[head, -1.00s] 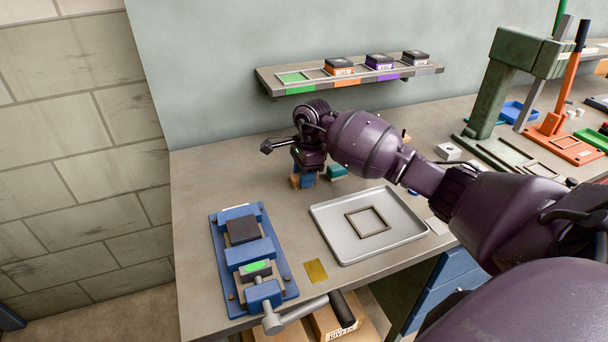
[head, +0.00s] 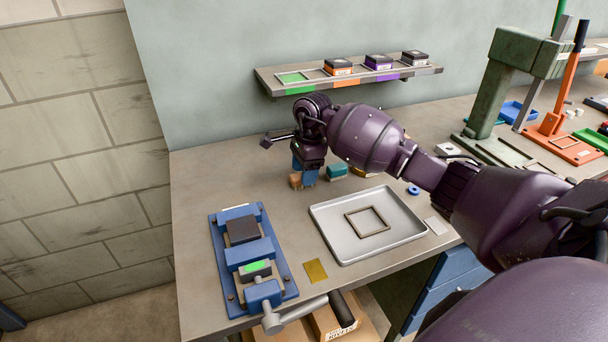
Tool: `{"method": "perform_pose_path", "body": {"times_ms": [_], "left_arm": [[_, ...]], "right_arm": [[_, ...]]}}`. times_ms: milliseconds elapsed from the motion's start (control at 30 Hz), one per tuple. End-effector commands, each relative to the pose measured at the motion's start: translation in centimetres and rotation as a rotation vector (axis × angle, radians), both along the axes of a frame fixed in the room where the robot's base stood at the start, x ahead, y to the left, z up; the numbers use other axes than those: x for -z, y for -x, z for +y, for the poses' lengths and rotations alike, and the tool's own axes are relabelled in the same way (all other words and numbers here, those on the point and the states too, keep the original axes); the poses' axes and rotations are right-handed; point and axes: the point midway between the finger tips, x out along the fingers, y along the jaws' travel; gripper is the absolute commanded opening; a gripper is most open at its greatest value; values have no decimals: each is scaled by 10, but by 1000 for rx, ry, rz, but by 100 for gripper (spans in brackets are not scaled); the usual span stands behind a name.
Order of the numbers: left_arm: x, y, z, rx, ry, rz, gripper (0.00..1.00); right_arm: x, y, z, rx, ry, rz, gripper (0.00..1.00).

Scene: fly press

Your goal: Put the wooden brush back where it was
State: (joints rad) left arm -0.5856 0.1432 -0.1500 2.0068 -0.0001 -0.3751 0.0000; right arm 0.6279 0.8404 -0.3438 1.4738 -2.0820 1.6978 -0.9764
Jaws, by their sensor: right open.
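My right gripper (head: 308,164) is open over the back of the bench, with its jaws pointing down and largely hidden by its own wrist. A small tan, wood-coloured piece (head: 295,181), possibly the wooden brush, stands on the bench just left of the jaws. A blue upright part shows right beside it under the wrist; I cannot tell if it is a finger or a separate block. Whether the jaws touch the tan piece is not clear. My left gripper is not in view.
A teal block (head: 337,171) sits close to the right of the gripper. In front are a blue vise fixture (head: 284,283), a metal tray (head: 335,241) with a square frame, and a brass plate (head: 315,270). A wall shelf (head: 302,87) hangs behind.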

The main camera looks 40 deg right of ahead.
Motion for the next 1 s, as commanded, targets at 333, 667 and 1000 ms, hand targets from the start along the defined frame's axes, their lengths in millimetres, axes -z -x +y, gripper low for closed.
{"method": "perform_pose_path", "body": {"times_ms": [333,667,1000], "left_arm": [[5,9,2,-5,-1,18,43],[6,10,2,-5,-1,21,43],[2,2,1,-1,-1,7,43]], "right_arm": [[-68,2,-9,-1,5,-3,57],[-102,3,-13,0,3,1,57],[-105,3,-13,0,1,1,57]]}}
